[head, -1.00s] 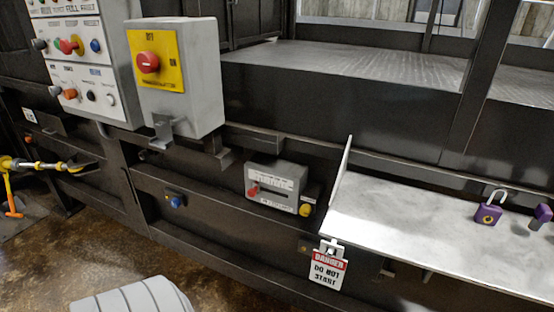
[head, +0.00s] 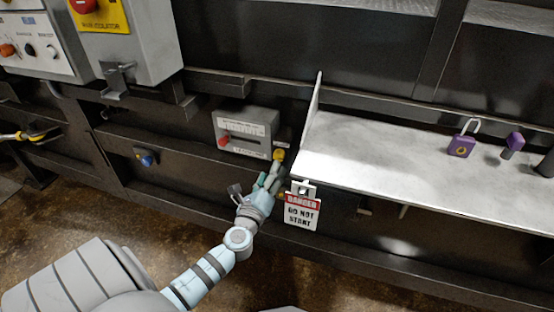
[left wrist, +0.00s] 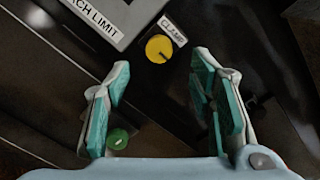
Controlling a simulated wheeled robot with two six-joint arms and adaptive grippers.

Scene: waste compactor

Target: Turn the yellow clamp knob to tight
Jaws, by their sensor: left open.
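The yellow clamp knob (head: 278,154) is at the right end of the grey gauge box on the dark machine front. In the left wrist view the round yellow knob (left wrist: 158,47) has a small mark near its lower edge and sits beside a white CLAMP label (left wrist: 172,30). My left gripper (head: 271,174) is just below the knob in the head view. In the left wrist view my left gripper (left wrist: 161,64) is open and empty, with the knob beyond and between its teal-padded fingertips. I see no contact. My right gripper is out of view.
The grey gauge box (head: 246,131) has a red knob (head: 223,141) on its left. A DANGER tag (head: 302,212) hangs right of my gripper, below the white shelf (head: 400,160). A green round part (left wrist: 118,138) shows near my left finger. A purple padlock (head: 462,144) stands on the shelf.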

